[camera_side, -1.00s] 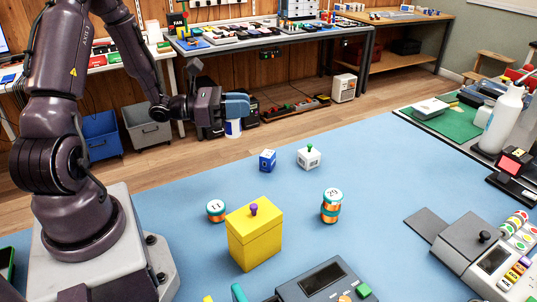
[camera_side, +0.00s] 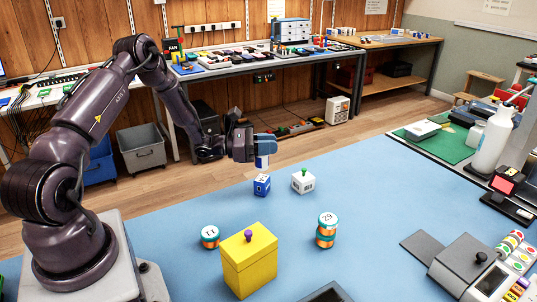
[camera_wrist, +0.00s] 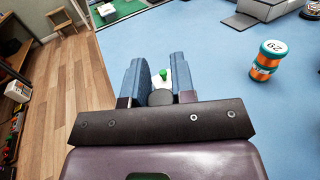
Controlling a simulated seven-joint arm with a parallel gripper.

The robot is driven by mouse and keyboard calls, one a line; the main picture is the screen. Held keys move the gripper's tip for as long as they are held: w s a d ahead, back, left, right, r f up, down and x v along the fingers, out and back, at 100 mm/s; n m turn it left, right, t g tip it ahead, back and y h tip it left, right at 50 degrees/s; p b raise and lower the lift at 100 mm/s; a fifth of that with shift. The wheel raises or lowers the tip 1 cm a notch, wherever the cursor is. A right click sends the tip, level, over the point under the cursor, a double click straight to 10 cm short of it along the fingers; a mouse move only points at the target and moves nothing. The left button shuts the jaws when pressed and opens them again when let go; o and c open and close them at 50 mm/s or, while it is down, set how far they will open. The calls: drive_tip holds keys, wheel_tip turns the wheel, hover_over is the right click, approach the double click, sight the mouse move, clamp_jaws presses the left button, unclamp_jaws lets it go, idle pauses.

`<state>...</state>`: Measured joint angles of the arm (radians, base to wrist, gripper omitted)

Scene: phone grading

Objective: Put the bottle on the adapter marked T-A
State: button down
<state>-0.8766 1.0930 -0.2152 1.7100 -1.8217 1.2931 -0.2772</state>
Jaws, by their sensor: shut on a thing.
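My gripper (camera_side: 264,148) is shut on a small white and blue bottle (camera_side: 262,162), held upright above the mat. In the wrist view, a dark grey round top (camera_wrist: 160,97), likely the bottle's, shows between the fingers. Just below the bottle in the side view is a blue block (camera_side: 261,186) with a pale marked top. Right of it stands a white block (camera_side: 302,182) with a green knob; it shows partly past the fingertips in the wrist view (camera_wrist: 165,80). Both blocks carry marks too small to read, so I cannot tell which is T-A.
A yellow lidded box (camera_side: 250,265) with a purple knob stands at the front. The blue mat's middle is largely clear.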

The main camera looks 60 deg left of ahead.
drive_tip(key=shift+f, duration=1.55)
drive_tip(key=shift+f, duration=0.15)
drive_tip(key=c, duration=1)
unclamp_jaws()
drive_tip(key=shift+o, duration=0.2)
